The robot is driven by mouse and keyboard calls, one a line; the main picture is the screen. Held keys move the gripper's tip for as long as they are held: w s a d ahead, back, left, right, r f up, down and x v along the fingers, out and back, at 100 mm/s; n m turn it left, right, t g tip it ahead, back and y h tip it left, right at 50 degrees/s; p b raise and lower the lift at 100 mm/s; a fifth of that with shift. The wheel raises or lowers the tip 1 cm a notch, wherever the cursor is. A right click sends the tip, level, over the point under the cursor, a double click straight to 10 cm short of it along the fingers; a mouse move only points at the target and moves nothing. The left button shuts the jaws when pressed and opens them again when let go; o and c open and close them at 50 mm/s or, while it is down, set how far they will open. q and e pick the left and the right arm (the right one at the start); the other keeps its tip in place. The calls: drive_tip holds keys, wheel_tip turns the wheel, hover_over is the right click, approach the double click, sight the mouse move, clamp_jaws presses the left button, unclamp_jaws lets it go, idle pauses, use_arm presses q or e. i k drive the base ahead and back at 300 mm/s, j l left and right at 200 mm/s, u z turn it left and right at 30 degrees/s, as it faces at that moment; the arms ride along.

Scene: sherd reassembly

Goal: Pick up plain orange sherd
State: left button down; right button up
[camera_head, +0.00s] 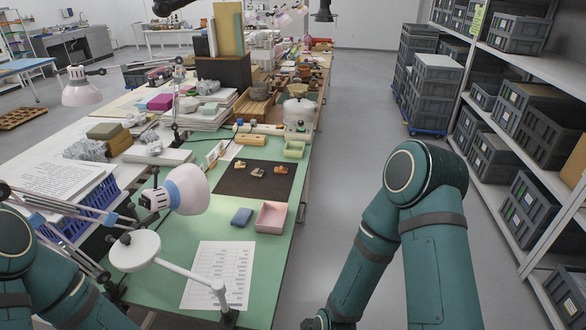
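Three small sherds lie apart on a dark mat (232,183) on the green bench top. The right-hand sherd (281,170) looks orange-brown. The middle sherd (257,172) looks tan and orange, and the left-hand sherd (239,165) looks brown with a paler part. They are too small here to tell whether any is plain or patterned. My arms show at the lower left and lower right, away from the mat. Neither gripper's fingers show in the picture.
A pink tray (271,217) and a blue block (242,216) sit in front of the mat. A printed sheet (218,275) lies nearer. A pale green tray (294,149) is behind. The aisle floor (345,120) is clear.

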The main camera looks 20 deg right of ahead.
sight(280, 170)
drive_tip(key=l+u, duration=0.1)
drive_tip(key=l, duration=0.9)
drive_tip(key=i+l, duration=0.25)
drive_tip(key=l, duration=0.15)
drive_tip(key=i+l+u, duration=0.1)
drive_tip(key=l, duration=0.35)
drive_tip(key=i, duration=0.1)
